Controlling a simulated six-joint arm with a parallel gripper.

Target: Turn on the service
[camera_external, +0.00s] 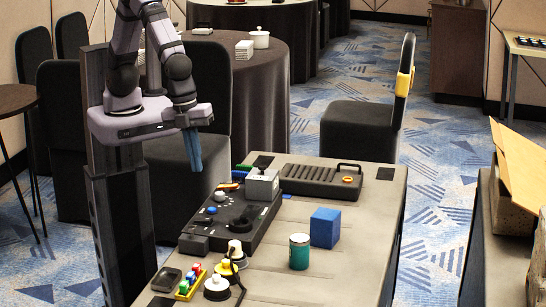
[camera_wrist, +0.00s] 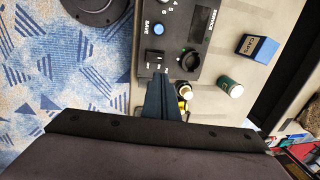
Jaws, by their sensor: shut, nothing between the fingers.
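A long black control panel (camera_external: 245,222) lies on the grey table, with a blue button (camera_external: 219,196), a dark knob and small switches. The wrist view shows the panel (camera_wrist: 180,10) with its blue button (camera_wrist: 158,29), a black rocker switch (camera_wrist: 154,57), a round black knob (camera_wrist: 190,60) and a dark display (camera_wrist: 202,22). The small lettering is hard to read, so I cannot tell which control is the service one. My gripper (camera_external: 196,167) is shut and empty, pointing down, above and left of the panel. Its blue-grey fingers (camera_wrist: 158,78) appear just below the rocker switch.
A blue box (camera_external: 325,227) and a green can (camera_external: 299,251) stand right of the panel. A grey box (camera_external: 262,184) sits at its far end. White-topped knobs (camera_external: 216,287) and a yellow strip of coloured blocks (camera_external: 191,282) are near the front. Table (camera_external: 345,275) is clear at front right.

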